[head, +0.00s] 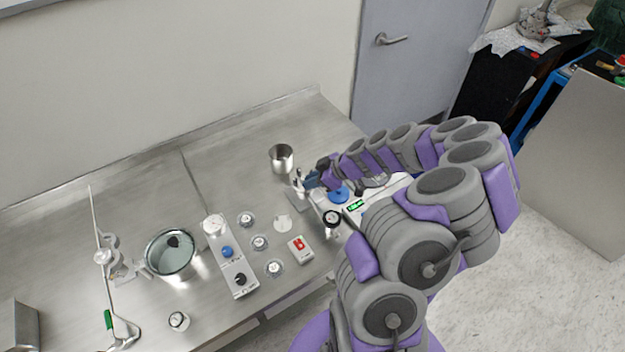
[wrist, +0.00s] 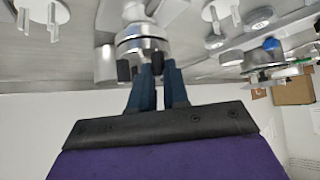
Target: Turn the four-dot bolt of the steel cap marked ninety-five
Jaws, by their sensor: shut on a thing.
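My gripper (head: 312,179) reaches over the back right of the steel bench. In the wrist view my gripper (wrist: 152,78) has its blue fingers close together on a dark bolt (wrist: 157,62) at the rim of a round steel cap (wrist: 142,46). Another dark bolt (wrist: 124,70) on the cap shows just left of the fingers. I cannot read any number or count the dots; the fingers hide part of the bolt. In the head view the gripped part is small and mostly covered by the gripper.
A steel cup (head: 281,158) stands just behind my gripper. A white device with a green display (head: 356,206) and a blue disc (head: 338,191) lie beside it.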

